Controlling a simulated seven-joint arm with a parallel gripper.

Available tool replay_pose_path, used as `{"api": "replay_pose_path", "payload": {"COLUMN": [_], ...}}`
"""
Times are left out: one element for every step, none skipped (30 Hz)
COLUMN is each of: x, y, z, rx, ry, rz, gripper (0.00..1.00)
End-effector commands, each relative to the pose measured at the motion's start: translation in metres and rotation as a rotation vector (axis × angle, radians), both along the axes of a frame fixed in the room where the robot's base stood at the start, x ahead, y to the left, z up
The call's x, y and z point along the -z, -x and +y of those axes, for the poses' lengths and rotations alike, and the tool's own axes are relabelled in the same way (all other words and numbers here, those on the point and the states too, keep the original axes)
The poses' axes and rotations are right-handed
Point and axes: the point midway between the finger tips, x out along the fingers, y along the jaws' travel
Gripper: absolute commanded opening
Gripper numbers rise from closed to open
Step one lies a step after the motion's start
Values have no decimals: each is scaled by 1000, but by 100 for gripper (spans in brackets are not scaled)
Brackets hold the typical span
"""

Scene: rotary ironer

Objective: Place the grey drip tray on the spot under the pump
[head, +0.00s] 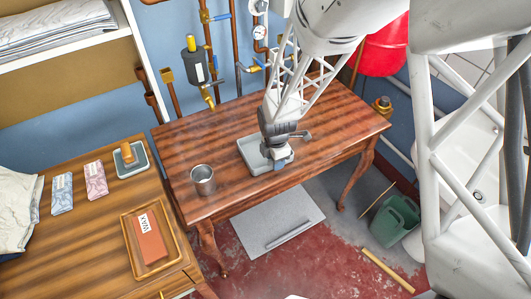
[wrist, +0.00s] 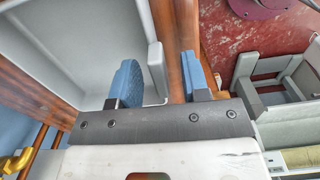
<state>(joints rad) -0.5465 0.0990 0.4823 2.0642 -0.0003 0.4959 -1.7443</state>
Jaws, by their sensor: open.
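The grey drip tray (head: 246,153) is a shallow tray with raised walls, lying on the striped brown table (head: 335,115). My gripper (head: 283,160) is at its right side, low over the table. In the wrist view the jaws (wrist: 160,82) are open. One blue fingertip is on the tray's inner side and the other beyond its wall, with the tray (wrist: 85,45) filling the left. A gap shows between wall and outer finger; I cannot tell whether the inner finger touches.
A metal cup (head: 203,180) stands at the table's front left. Copper pipes with a yellow-capped cylinder (head: 193,65) run up the wall behind. A wooden counter (head: 95,225) is at left, with a wax tray (head: 176,268). A green bucket (head: 396,218) is on the floor. The table's back left is clear.

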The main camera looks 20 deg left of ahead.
Motion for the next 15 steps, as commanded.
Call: {"api": "replay_pose_path", "payload": {"x": [0, 0, 0, 0, 0, 0, 0, 0, 0, 0, 0, 0, 0, 0, 0], "y": [0, 0, 0, 0, 0, 0, 0, 0, 0, 0, 0, 0, 0, 0, 0], "z": [0, 0, 0, 0, 0, 0, 0, 0, 0, 0, 0, 0, 0, 0, 0], "rx": [0, 0, 0, 0, 0, 0, 0, 0, 0, 0, 0, 0, 0, 0, 0], "ry": [0, 0, 0, 0, 0, 0, 0, 0, 0, 0, 0, 0, 0, 0, 0], "rz": [0, 0, 0, 0, 0, 0, 0, 0, 0, 0, 0, 0, 0, 0, 0], "gripper": [43, 43, 41, 36, 32, 26, 21, 16, 10, 6, 1, 0, 0, 0, 0]}}
